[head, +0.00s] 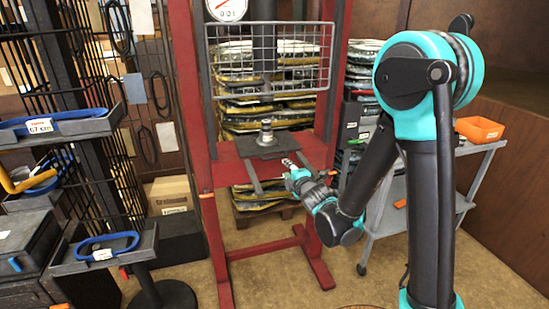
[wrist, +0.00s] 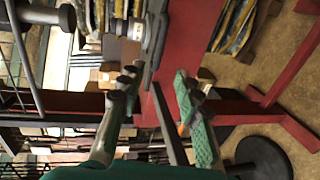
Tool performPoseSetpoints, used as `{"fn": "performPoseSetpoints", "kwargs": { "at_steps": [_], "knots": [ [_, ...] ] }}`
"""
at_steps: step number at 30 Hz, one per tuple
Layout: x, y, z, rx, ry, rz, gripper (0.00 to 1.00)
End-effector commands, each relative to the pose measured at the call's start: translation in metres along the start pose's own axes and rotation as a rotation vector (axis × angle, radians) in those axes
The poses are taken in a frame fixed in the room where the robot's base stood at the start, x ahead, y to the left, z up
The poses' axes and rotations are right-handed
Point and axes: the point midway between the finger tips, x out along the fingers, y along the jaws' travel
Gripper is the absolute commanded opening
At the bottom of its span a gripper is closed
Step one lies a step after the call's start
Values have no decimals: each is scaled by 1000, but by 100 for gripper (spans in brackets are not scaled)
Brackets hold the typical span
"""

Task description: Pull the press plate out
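The red press (head: 221,176) stands ahead in the head view. On its bed lies a dark flat plate (head: 249,150) with a round metal piece (head: 266,133) on top. My gripper (head: 290,168) is at the press front by the right bar. In the wrist view, my gripper (wrist: 157,78) is open, with a dark bar (wrist: 170,125) showing between its fingers. I cannot tell whether either finger touches it.
A wire guard (head: 268,58) hangs above the bed. A grey cart (head: 430,175) with an orange bin (head: 480,130) stands on the right. Trays with blue straps (head: 108,243) stand on the left. Stacked bags (head: 250,105) lie behind the press. The floor in front is mostly clear.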

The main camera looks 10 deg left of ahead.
Motion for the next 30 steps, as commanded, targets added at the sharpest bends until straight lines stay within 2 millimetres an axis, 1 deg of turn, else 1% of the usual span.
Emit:
{"fn": "performPoseSetpoints", "kwargs": {
  "at_steps": [1,3,18,21,24,30],
  "knots": [
    [10,0,0,1,0,0,34],
    [24,0,0,1,0,0,34],
    [121,0,1,1,-1,0,34],
    [135,0,0,1,-1,0,34],
    [146,0,0,1,0,0,34],
    [155,0,0,1,0,0,34]
  ]
}}
